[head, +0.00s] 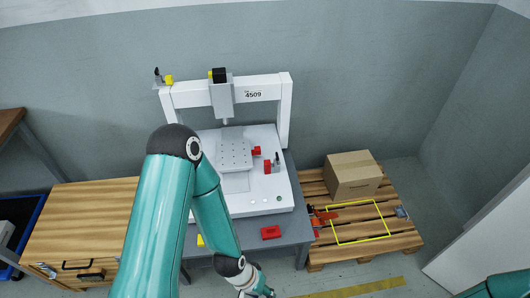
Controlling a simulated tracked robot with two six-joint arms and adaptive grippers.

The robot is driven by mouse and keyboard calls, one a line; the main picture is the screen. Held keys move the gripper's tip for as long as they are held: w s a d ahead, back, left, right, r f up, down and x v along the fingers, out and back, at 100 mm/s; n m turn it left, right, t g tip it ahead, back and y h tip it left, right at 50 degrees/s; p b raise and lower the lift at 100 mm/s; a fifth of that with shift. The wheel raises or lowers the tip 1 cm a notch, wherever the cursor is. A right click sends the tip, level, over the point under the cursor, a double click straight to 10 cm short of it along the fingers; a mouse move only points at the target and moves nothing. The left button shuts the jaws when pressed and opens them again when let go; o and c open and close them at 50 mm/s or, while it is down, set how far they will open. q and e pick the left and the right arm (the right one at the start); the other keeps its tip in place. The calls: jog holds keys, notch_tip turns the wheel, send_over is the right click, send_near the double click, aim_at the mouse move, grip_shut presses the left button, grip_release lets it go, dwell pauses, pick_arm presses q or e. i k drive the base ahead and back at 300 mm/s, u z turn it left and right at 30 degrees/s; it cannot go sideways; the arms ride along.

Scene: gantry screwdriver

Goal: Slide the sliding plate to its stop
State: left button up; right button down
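The grey sliding plate (235,154), dotted with holes, sits on the white bed of the gantry screwdriver (283,110), under its vertical head. A red block (256,151) is at the plate's right edge. A paler grey strip (236,183) shows in front of the plate. My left arm crosses in front of the machine's left side. My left gripper (260,290) is at the bottom edge, low in front of the machine's table and well apart from the plate; its fingers are cut off. My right gripper is out of view; only a bit of teal arm shows at bottom right.
A red clamp (268,167) stands right of the plate. A red block (271,232) lies on the grey table's front edge. A pallet (360,255) with a cardboard box (352,174) is right; a wooden cabinet (80,215) is left. Floor in front of the pallet is clear.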

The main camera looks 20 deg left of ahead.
aim_at(235, 155)
jog(key=u, duration=0.15)
jog(key=i, duration=0.9)
jog(key=z, duration=0.1)
